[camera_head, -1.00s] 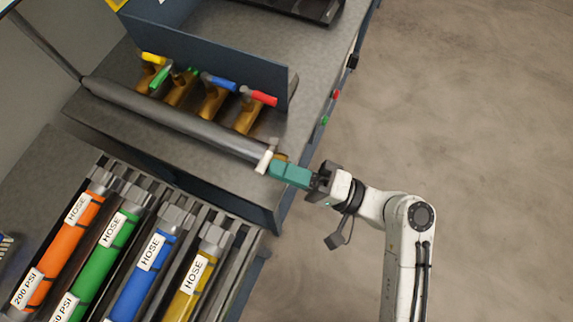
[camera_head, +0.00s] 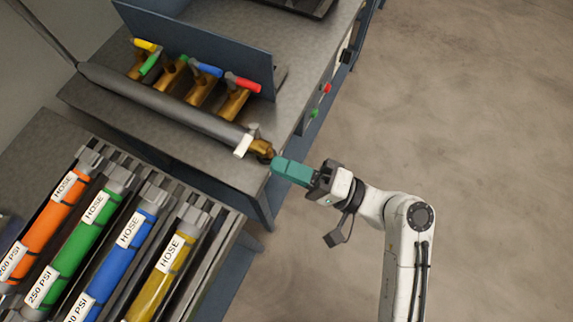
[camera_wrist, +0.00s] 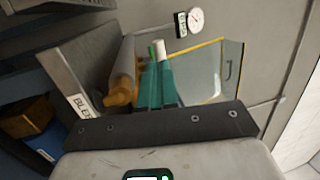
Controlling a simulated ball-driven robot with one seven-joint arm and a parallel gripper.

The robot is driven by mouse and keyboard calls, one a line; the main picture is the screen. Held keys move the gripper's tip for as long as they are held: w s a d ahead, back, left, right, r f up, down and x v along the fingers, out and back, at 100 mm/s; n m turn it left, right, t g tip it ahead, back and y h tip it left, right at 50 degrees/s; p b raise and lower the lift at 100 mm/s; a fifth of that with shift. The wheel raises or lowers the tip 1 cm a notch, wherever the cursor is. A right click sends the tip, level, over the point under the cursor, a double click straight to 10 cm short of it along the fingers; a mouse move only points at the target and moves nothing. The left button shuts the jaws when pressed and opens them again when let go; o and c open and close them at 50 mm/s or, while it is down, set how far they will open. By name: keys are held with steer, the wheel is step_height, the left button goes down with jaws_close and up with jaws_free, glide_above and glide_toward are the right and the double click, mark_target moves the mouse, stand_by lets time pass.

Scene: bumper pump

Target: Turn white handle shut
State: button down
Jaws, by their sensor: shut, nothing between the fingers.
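The white handle (camera_head: 243,146) sits on the end of the long grey pipe, beside a brass outlet (camera_head: 262,149). My gripper (camera_head: 276,167), with teal fingers, is shut and empty. It is just to the right of the brass outlet in the head view, a little apart from the white handle. In the wrist view my teal fingers (camera_wrist: 156,85) point forward side by side, with the brass fitting (camera_wrist: 122,90) to their left. A white piece (camera_wrist: 160,50) shows just past the fingertips and seems to be the handle.
The grey pipe (camera_head: 160,106) runs across the bench top (camera_head: 190,145). Behind it stand brass valves with yellow, green, blue and red (camera_head: 243,82) handles before a blue panel (camera_head: 200,45). Labelled hoses (camera_head: 128,255) lie in a lower rack. Open floor (camera_head: 470,130) is to the right.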

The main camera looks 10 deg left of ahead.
steer(key=b+v, duration=0.1)
steer(key=v, duration=0.8)
steer(key=shift+s+b, duration=0.35)
steer(key=shift+s, duration=0.1)
steer(key=shift+f, duration=0.15)
steer(key=s+d+f+n+g+h, duration=0.1)
steer(key=s+d+f+h, duration=0.15)
steer(key=f+h, duration=0.35)
steer(key=s+d+f+n+g+h, duration=0.1)
steer(key=d+f+h, duration=0.25)
steer(key=f, duration=0.45)
steer(key=s+d+g+h, duration=0.1)
steer(key=s+d+h, duration=0.2)
steer(key=d+h, duration=0.2)
steer(key=s+d+f+h, duration=0.1)
steer(key=s+d+h, duration=0.2)
steer(key=d, duration=0.6)
steer(key=shift+d+g+h, duration=0.4)
steer(key=shift+h, duration=0.75)
steer(key=shift+s, duration=0.1)
